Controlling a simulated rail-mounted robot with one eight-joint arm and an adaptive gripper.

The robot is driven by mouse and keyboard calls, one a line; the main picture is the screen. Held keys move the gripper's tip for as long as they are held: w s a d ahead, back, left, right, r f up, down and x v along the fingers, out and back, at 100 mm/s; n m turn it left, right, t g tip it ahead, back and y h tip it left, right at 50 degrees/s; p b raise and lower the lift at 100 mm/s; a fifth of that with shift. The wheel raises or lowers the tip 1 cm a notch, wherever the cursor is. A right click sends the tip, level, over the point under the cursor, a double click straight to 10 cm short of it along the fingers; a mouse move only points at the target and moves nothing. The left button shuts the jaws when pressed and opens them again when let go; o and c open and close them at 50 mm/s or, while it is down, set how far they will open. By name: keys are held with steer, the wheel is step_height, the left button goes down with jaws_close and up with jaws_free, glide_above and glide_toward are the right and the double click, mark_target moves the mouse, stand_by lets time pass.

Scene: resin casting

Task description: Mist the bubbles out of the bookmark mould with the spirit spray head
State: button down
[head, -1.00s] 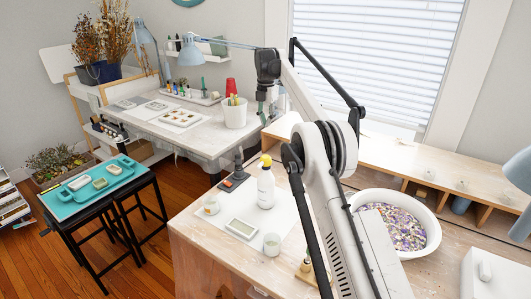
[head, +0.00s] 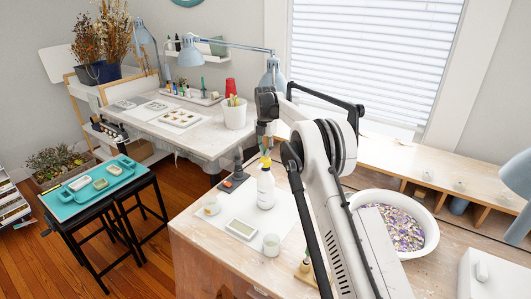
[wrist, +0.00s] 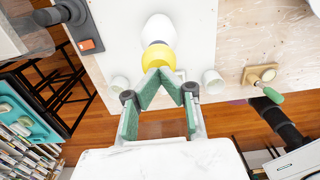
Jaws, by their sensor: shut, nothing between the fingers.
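A white spray bottle (head: 265,193) with a yellow spray head (head: 265,163) stands upright on the white sheet (head: 205,232). In the wrist view the yellow head (wrist: 158,58) is just beyond my fingertips, with the white bottle (wrist: 156,28) behind it. My gripper (head: 265,148) is directly above the bottle, its green-padded fingers (wrist: 160,76) shut with nothing between them. Whether they touch the head I cannot tell. A small pale rectangular mould (head: 242,229), seemingly the bookmark mould, lies flat in front of the bottle. Bubbles in it are too small to see.
Two small cups stand on the sheet, one at the left (head: 211,206) and one at the front (head: 271,245). A black stand with an orange part (head: 233,180) is behind. A white bowl of petals (head: 400,225) is at the right. A teal tray (head: 95,184) lies on a separate stand.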

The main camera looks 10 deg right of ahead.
steer(key=shift+f, duration=0.55)
steer(key=shift+f, duration=0.1)
steer(key=shift+s+f+b, duration=0.1)
steer(key=shift+f+b, duration=0.9)
step_height(320, 180, up, 14)
steer(key=shift+r, duration=0.15)
stand_by(0.7)
